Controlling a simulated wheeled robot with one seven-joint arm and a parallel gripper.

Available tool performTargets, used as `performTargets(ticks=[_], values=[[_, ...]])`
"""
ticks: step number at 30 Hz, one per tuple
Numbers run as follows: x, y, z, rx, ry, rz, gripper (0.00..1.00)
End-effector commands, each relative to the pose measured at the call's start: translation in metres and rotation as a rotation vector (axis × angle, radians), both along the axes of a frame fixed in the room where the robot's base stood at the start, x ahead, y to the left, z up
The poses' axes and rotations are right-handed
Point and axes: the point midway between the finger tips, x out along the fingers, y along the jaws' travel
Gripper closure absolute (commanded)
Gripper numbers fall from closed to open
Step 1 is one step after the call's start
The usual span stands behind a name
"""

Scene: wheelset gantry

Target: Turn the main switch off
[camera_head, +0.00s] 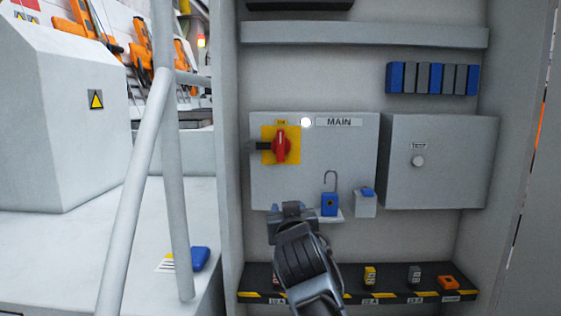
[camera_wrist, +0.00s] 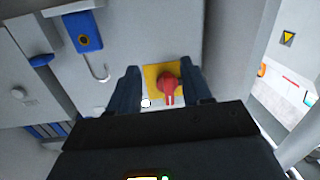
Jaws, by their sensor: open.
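The main switch (camera_head: 281,146) is a red rotary handle on a yellow plate, on the grey panel (camera_head: 350,170) labelled MAIN. Its handle stands about upright in the head view. In the wrist view the red handle (camera_wrist: 166,87) shows between my fingers, some way beyond them. My gripper (camera_head: 290,210) is below the switch in the head view, apart from it. In the wrist view my gripper (camera_wrist: 160,88) has its two dark fingers spread with nothing between them. A white round lamp (camera_head: 306,122) sits right of the switch.
A blue padlock (camera_head: 330,204) with an open shackle stands on a small ledge below the panel. A small grey box with a blue top (camera_head: 366,202) is beside it. A grey box (camera_head: 440,163) adjoins on the right. A shelf (camera_head: 400,291) holds small parts. A railing (camera_head: 150,150) stands left.

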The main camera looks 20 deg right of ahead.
Motion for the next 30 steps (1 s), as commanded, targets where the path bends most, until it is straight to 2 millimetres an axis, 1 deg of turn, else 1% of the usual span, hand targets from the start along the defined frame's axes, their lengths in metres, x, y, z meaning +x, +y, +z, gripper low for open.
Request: performTargets(ticks=[1, 3, 6, 10, 13, 17, 27, 30], values=[[0.015, 0.002, 0.029, 0.009, -0.02, -0.015, 0.51], [0.029, 0.003, 0.059, 0.022, -0.033, -0.037, 0.51], [0.043, 0.004, 0.096, 0.038, -0.049, -0.064, 0.51], [0.053, 0.004, 0.128, 0.054, -0.062, -0.088, 0.51], [0.057, 0.004, 0.14, 0.059, -0.065, -0.097, 0.51], [0.065, 0.001, 0.145, 0.06, -0.066, -0.102, 0.51], [0.11, -0.013, 0.145, 0.06, -0.067, -0.1, 0.51], [0.12, -0.016, 0.144, 0.06, -0.067, -0.1, 0.51]])
